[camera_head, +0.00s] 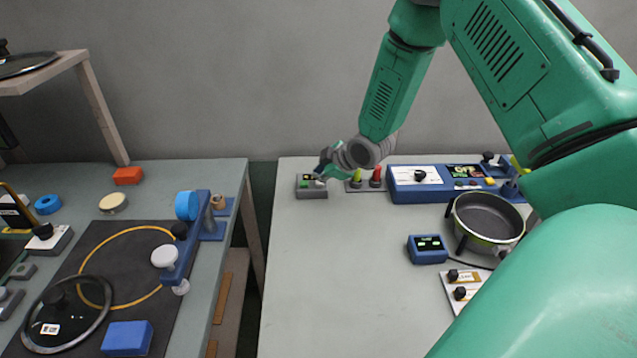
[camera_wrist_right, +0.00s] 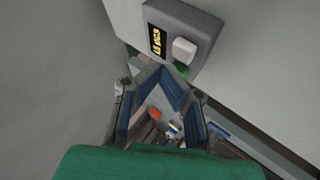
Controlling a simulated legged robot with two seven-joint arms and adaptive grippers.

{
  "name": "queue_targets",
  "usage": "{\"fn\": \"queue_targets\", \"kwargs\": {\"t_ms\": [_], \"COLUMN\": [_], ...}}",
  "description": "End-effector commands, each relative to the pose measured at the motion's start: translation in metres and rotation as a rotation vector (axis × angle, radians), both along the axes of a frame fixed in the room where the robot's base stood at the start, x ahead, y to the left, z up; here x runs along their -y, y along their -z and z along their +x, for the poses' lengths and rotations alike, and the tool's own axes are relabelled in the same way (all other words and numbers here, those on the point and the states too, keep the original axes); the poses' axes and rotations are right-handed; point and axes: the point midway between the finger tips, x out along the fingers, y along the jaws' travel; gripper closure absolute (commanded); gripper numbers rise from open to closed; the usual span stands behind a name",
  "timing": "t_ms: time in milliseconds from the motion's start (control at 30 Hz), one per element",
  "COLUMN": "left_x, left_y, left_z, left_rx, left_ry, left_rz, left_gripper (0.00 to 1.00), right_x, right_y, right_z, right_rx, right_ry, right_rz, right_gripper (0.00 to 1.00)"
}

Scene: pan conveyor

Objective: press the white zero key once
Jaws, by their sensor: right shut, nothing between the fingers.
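The white key (camera_wrist_right: 184,50) sits on a small grey box in the right wrist view, beside a dark display with yellow characters (camera_wrist_right: 157,41). A green key (camera_wrist_right: 181,69) shows partly, its rest hidden by my gripper. In the head view the grey box (camera_head: 312,193) stands near the back left of the right table. My right gripper (camera_head: 322,172) is right at the box there, seen small, and overlaps its top. In the wrist view the right gripper (camera_wrist_right: 163,68) is shut and empty, its tips close to the keys; contact with the white key cannot be told. My left gripper is not in view.
Right of the box stand a yellow-green and a red knob (camera_head: 376,177), then a blue control panel (camera_head: 410,193). A pan (camera_head: 487,222) and a small blue display box (camera_head: 427,250) lie further right. The table's middle is clear. A gap separates the left table (camera_head: 180,170).

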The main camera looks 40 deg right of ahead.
Motion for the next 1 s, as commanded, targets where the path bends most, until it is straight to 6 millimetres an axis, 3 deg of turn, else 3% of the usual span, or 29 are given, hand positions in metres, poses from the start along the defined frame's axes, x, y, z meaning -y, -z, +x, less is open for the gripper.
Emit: {"fn": "queue_targets", "kwargs": {"t_ms": [1000], "left_x": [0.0], "left_y": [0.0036], "left_z": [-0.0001], "left_rx": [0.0], "left_ry": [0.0], "left_rz": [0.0], "left_gripper": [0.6], "right_x": [0.0026], "right_y": [0.01], "right_z": [-0.0012], "right_rx": [-0.001], "right_ry": [0.0], "right_rz": [0.001], "right_gripper": [1.0]}}
